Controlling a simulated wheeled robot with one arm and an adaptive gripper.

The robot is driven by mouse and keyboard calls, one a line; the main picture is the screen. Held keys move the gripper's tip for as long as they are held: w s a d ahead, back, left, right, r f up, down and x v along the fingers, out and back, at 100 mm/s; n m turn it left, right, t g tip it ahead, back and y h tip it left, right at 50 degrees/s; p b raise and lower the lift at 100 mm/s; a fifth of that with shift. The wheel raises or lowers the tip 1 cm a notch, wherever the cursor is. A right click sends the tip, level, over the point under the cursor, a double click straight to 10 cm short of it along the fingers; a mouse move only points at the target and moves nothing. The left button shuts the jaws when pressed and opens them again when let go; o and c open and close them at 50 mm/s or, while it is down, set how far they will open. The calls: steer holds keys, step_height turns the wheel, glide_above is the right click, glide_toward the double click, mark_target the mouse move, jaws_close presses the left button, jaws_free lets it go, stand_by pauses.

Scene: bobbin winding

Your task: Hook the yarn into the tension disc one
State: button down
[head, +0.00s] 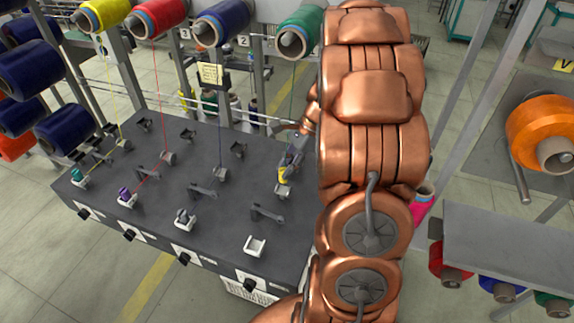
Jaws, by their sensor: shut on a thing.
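A green spool (300,32) hangs at the top of the rack, and a thin green yarn (292,92) runs down from it toward my gripper. My gripper (283,176) is shut low over the right part of the dark machine top, just above a small grey tension disc (282,190). I take it to hold the green yarn, but the yarn between the fingers is too small to see. Whether the yarn touches the disc cannot be told. Part of this area is hidden by my copper arm.
Yellow, red and blue yarns run to other tension discs, including one at centre (221,174). Metal guides (267,212) and an empty white holder (255,246) stand on the machine top (215,245). An orange spool (545,125) is at right.

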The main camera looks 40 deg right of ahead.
steer(key=shift+f+b, duration=0.65)
steer(key=shift+f, duration=1.35)
steer(key=shift+a, duration=0.1)
stand_by(0.6)
steer(key=shift+s+a+r, duration=0.1)
steer(key=shift+s+a, duration=0.35)
steer(key=shift+a, duration=0.25)
steer(key=shift+s+a+r, duration=0.1)
steer(key=shift+s+a, duration=0.3)
steer(key=shift+a, duration=0.3)
steer(key=shift+s+a, duration=0.45)
steer(key=shift+a, duration=0.25)
steer(key=shift+r, duration=0.1)
steer(key=shift+s+a+r+p, duration=0.15)
steer(key=shift+r+p, duration=0.2)
steer(key=shift+r, duration=0.4)
steer(key=shift+a+r+p, duration=0.1)
steer(key=shift+r+p, duration=0.2)
steer(key=shift+r, duration=0.45)
steer(key=shift+s+a+r+p, duration=0.15)
steer(key=shift+r+p, duration=0.2)
steer(key=shift+r, duration=0.4)
